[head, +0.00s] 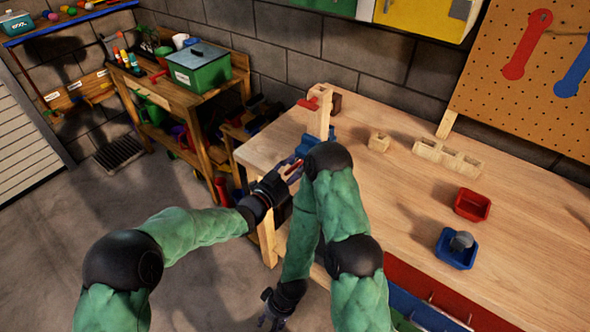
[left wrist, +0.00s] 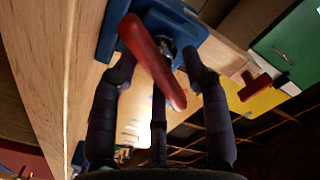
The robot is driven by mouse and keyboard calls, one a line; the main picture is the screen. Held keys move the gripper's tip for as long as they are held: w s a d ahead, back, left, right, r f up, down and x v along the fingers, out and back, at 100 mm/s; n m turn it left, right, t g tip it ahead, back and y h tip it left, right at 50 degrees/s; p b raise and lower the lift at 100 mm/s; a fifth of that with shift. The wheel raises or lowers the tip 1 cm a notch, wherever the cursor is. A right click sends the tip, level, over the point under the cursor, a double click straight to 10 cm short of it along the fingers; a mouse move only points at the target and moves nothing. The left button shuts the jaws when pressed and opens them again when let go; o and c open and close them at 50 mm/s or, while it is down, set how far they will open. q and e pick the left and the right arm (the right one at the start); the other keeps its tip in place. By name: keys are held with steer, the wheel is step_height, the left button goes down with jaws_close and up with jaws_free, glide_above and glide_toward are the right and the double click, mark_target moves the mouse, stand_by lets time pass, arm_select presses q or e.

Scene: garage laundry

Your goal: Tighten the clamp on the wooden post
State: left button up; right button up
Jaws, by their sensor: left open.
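The light wooden post (head: 323,115) stands upright near the left end of the workbench, with a small red piece (head: 309,103) at its top. A blue clamp body (head: 306,144) sits at the post's foot by the bench edge. Its red handle (left wrist: 152,62) crosses the left wrist view at a slant, below the blue body (left wrist: 188,22). My left gripper (left wrist: 158,88) is open, its fingers on both sides of the handle; I cannot tell whether they touch it. In the head view the left gripper (head: 285,175) is at the bench edge. My right gripper (head: 279,305) hangs low beside the bench.
On the workbench (head: 400,240) are a small wooden block (head: 379,142), a longer slotted block (head: 448,158), a red tray (head: 472,205) and a blue tray (head: 449,256). My right arm crosses the bench's front left corner. A pegboard (head: 530,100) stands behind.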

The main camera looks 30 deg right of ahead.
arm_select(q)
jaws_close()
steer(key=m+b, duration=0.1)
steer(key=b, duration=0.1)
steer(key=shift+f+b, duration=0.2)
steer(key=shift+b, duration=0.1)
steer(key=shift+m+b, duration=0.55)
steer(key=shift+m, duration=0.05)
steer(key=shift+s+r, duration=0.1)
jaws_free()
steer(key=v, duration=1.2)
